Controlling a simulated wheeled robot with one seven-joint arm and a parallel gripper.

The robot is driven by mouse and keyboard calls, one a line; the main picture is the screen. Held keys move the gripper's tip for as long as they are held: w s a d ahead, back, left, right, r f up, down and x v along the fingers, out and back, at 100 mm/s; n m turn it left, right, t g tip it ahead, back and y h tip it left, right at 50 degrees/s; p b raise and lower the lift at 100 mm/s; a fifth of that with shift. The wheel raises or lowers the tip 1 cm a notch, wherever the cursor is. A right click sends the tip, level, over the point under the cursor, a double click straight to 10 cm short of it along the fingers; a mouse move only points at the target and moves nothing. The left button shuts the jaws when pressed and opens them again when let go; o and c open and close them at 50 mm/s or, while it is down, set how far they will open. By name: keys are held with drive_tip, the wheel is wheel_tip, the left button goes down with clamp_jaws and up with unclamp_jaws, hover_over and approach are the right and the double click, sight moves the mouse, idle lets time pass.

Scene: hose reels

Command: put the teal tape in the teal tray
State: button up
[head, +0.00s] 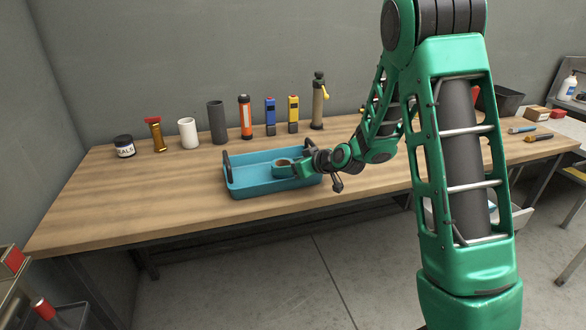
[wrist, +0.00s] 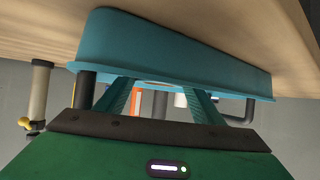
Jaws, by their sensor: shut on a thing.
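The teal tape (head: 283,163), a roll with a brown core, shows in the head view within the outline of the teal tray, toward its right end. My gripper (head: 298,166) is shut on it from the right. I cannot tell whether the tape touches the tray floor. The teal tray (head: 258,189) stands on the bench with a dark handle at each end. In the wrist view, which is upside down, the tray (wrist: 175,47) fills the upper middle and my gripper's fingers (wrist: 163,92) point toward it. The tape is hardly distinguishable there.
Behind the tray stand an orange flashlight (head: 246,117), blue (head: 270,116) and yellow (head: 293,114) devices and a tan bottle (head: 318,102). The bench's front left is clear.

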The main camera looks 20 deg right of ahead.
drive_tip(key=shift+f, duration=0.25)
drive_tip(key=o, duration=0.8)
drive_tip(key=v, duration=1.2)
drive_tip(key=shift+s, duration=0.1)
drive_tip(key=s+d+m+g+h, duration=0.1)
drive_tip(key=s+d+m+g, duration=0.2)
drive_tip(key=s, duration=1)
drive_tip(key=s+d+m+g+h, duration=0.2)
drive_tip(key=s+d+m+g, duration=0.2)
drive_tip(key=s, duration=0.9)
drive_tip(key=s+d+r+m+g+h, duration=0.1)
drive_tip(key=s+d+m+g, duration=0.3)
drive_tip(key=s, duration=0.9)
drive_tip(key=shift+d+r+m+h, duration=0.1)
drive_tip(key=shift+d+m+h, duration=0.2)
drive_tip(key=shift+d+h, duration=0.55)
